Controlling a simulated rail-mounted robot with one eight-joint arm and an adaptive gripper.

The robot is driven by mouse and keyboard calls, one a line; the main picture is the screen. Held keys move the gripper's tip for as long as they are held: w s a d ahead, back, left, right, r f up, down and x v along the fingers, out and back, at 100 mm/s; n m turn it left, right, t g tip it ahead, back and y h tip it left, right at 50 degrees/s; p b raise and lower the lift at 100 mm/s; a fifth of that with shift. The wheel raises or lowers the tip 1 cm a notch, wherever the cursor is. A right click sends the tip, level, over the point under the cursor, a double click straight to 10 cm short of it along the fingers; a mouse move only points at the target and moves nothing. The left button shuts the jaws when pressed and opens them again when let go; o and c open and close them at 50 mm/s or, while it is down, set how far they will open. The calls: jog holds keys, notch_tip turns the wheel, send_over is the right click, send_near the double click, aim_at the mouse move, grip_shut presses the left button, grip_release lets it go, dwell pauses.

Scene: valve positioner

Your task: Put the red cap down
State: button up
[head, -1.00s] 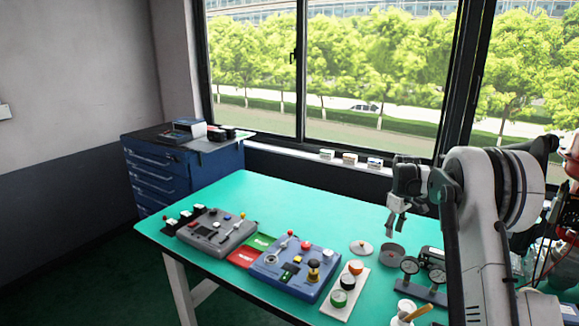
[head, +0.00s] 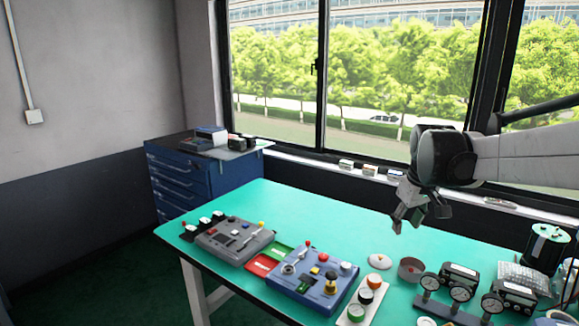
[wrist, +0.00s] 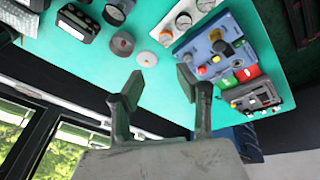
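My gripper (head: 409,222) hangs above the green table, near its back edge. The wrist view shows my gripper (wrist: 157,88) with its two fingers spread apart and nothing between them. No red cap is in my gripper. A blue valve unit (head: 318,289) left of the plate has red knobs (head: 345,266). I cannot tell which red part is the red cap.
A pale disc (head: 380,261) and a grey round cup (head: 411,269) lie below my gripper. Gauges (head: 459,293) stand to the right. A grey unit (head: 232,241) and a red mat (head: 262,265) are on the left. The table's back left is clear.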

jog(key=s+a+f+m+t, duration=0.1)
jog(key=s+a, duration=0.2)
jog(key=s, duration=0.6)
jog(key=s+a+f+m+t, duration=0.1)
jog(key=s+a+f, duration=0.1)
jog(key=s, duration=0.7)
jog(key=s+a+f+m+t, duration=0.1)
jog(key=s+a, duration=0.3)
jog(key=s, duration=0.6)
jog(key=shift+a+f+t, duration=0.15)
jog(key=shift+t, duration=0.25)
